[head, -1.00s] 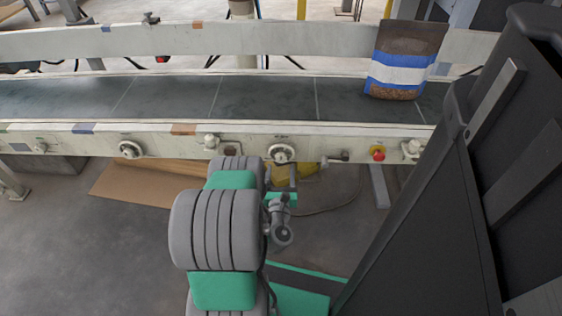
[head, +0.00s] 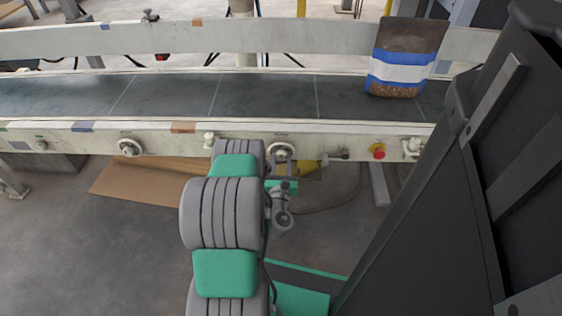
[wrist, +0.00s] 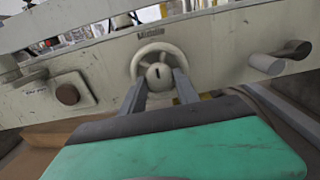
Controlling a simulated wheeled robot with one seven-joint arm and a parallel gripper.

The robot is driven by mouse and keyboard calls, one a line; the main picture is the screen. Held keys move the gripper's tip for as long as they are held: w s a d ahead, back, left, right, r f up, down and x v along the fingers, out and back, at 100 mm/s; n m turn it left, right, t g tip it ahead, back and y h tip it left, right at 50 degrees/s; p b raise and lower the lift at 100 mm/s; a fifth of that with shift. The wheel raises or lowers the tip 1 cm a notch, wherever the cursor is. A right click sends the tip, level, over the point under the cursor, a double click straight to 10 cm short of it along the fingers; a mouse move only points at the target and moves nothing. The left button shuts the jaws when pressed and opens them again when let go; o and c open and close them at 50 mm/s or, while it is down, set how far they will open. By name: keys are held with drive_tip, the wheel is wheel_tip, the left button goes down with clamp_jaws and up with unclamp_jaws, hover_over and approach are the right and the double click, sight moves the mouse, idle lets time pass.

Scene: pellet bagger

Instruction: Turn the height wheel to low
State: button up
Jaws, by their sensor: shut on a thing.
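A pale round handwheel (head: 281,150) with a small plate above it is on the front rail of the conveyor, right of the middle. In the wrist view the handwheel (wrist: 139,62) faces me, with a dark slot in its hub. My gripper (wrist: 160,80) has its two fingers on either side of the hub's lower part and is shut on the wheel. In the head view my gripper (head: 284,172) is at the wheel's underside, partly hidden by my arm.
A second handwheel (head: 129,147) is on the rail to the left. A red button (head: 377,151) and a knob are to the right. A blue and white pellet bag (head: 402,72) stands on the dark belt (head: 265,96). A cardboard sheet (head: 140,183) lies on the floor below.

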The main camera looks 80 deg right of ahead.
clamp_jaws()
